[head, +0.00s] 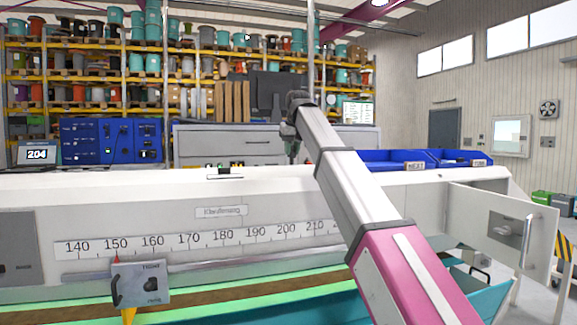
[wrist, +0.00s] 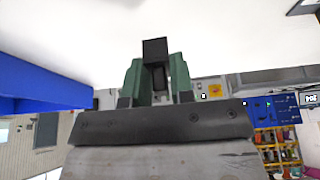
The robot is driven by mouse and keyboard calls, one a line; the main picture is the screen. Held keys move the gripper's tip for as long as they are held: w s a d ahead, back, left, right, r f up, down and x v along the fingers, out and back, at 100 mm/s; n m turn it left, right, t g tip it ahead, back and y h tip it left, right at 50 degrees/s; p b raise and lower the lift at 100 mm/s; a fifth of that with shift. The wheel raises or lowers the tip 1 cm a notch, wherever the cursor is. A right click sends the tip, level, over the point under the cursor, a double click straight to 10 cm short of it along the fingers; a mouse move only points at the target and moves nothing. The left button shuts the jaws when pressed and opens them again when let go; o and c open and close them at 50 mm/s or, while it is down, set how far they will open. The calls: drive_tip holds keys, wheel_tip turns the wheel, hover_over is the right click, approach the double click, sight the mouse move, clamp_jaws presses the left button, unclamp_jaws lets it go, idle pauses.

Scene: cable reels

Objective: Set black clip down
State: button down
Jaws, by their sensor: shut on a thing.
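The black clip (wrist: 155,50) is a small dark block in the wrist view, between the green fingers of my gripper (wrist: 156,78). My gripper is shut on it. In the head view my gripper (head: 292,148) hangs above the far part of the white machine top (head: 130,180), partly covered by my own arm. The clip cannot be made out in the head view. In the wrist view a white surface fills the area beyond the clip; I cannot tell how large the gap to it is.
Two blue bins (head: 395,166) with labels stand right of my gripper. A grey cabinet (head: 230,145) and a blue panel (head: 110,142) stand behind. White top between is clear.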

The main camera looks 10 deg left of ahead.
sight(290, 173)
drive_tip(key=w+f, duration=0.1)
drive_tip(key=w+a+f, duration=0.1)
drive_tip(key=w, duration=0.1)
drive_tip(key=shift+a, duration=0.1)
drive_tip(key=shift+f, duration=2)
drive_tip(key=shift+f, duration=0.1)
drive_tip(key=c, duration=1)
unclamp_jaws()
drive_tip(key=v, duration=1.2)
